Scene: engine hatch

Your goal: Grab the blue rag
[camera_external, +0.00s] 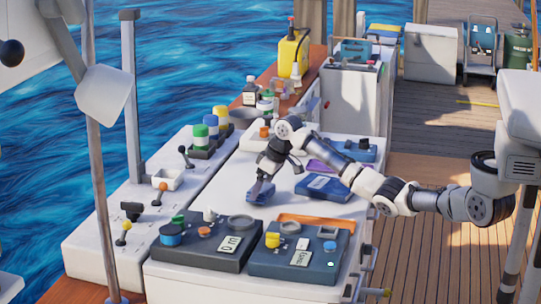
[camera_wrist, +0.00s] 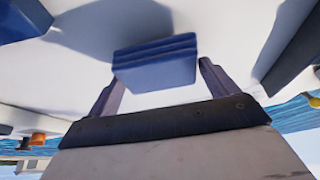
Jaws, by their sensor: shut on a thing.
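The blue rag (camera_external: 260,193) is a folded, layered blue block at the left-middle of the white hatch top (camera_external: 225,191). My gripper (camera_external: 264,180) points down at it, with its fingers at the rag. In the wrist view the blue rag (camera_wrist: 155,66) sits between the two grey fingers of my gripper (camera_wrist: 160,78), which is shut on it. A shadow lies on the white surface beside the rag. I cannot tell whether the rag touches the surface or is slightly above it.
A dark blue labelled case (camera_external: 325,187) and a purple item (camera_external: 319,166) lie to the right. Two dark control panels (camera_external: 203,243) (camera_external: 298,252) stand in front. Coloured jars (camera_external: 211,125) stand at the left. The white top around the rag is clear.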

